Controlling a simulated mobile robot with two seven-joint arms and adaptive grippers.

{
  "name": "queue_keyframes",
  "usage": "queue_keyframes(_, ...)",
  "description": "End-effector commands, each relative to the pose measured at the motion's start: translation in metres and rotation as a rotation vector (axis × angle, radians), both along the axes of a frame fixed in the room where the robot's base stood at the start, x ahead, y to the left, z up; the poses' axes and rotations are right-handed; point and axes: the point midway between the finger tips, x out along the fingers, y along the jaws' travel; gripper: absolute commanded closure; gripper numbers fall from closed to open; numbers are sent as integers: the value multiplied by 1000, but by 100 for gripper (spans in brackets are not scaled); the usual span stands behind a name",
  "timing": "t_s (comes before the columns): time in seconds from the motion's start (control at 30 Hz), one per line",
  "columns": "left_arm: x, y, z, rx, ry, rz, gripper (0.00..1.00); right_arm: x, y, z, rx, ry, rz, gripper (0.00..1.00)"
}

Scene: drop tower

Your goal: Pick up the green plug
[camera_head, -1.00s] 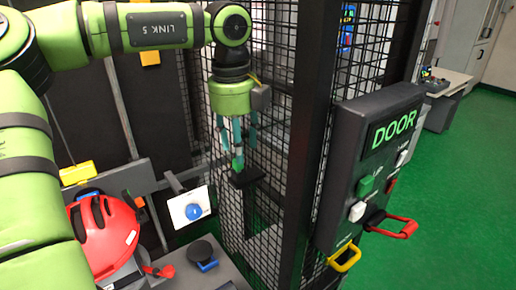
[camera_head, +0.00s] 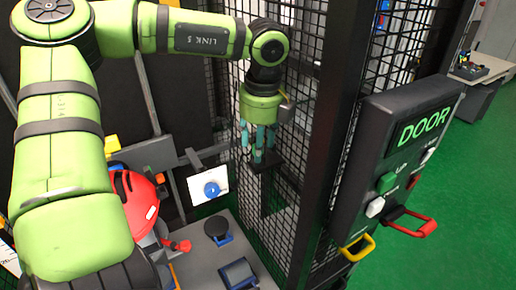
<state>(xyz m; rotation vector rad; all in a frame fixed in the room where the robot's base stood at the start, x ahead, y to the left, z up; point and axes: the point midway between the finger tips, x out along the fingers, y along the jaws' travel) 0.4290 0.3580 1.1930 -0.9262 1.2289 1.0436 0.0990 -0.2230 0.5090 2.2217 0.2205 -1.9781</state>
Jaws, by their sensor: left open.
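The green plug (camera_head: 257,154) is a small green piece, mostly hidden between the fingers of my left gripper, just above a black bracket (camera_head: 268,164) at the mesh fence. My left gripper (camera_head: 257,150) points down from the upper middle, with teal fingers open on either side of the plug. I cannot tell whether the fingers touch it. My right gripper is not in view.
A dark post and mesh fence (camera_head: 325,130) stand right beside my left gripper. A DOOR panel (camera_head: 400,150) with coloured controls and red and yellow handles is to the right. Green floor is clear at far right.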

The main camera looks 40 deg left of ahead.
Motion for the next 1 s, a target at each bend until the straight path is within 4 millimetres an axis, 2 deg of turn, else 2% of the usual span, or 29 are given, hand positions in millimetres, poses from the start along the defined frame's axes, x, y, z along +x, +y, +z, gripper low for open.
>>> queue_keyframes(0.03, 0, 0, 0, 0, 0, 0, 51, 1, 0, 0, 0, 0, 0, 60)
queue_keyframes(0.1, 0, 0, 0, 0, 0, 0, 78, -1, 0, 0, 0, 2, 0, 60)
queue_keyframes(0.17, 0, 0, 0, 0, 0, 0, 95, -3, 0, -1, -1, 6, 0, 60)
queue_keyframes(0.2, 0, 0, 0, 0, 0, 0, 97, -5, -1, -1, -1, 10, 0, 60)
queue_keyframes(0.43, 0, 0, 1, 1, 0, 0, 98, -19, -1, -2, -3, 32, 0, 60)
queue_keyframes(0.67, 1, 1, 4, 4, -2, 1, 98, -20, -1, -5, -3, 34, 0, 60)
queue_keyframes(0.83, 1, 0, 18, 5, -6, 2, 98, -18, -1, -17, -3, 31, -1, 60)
queue_keyframes(0.93, 2, 0, 35, 6, -8, 2, 98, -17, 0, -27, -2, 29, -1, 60)
queue_keyframes(1.0, -11, 4, 33, -1, -3, 1, 98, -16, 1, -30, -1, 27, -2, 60)
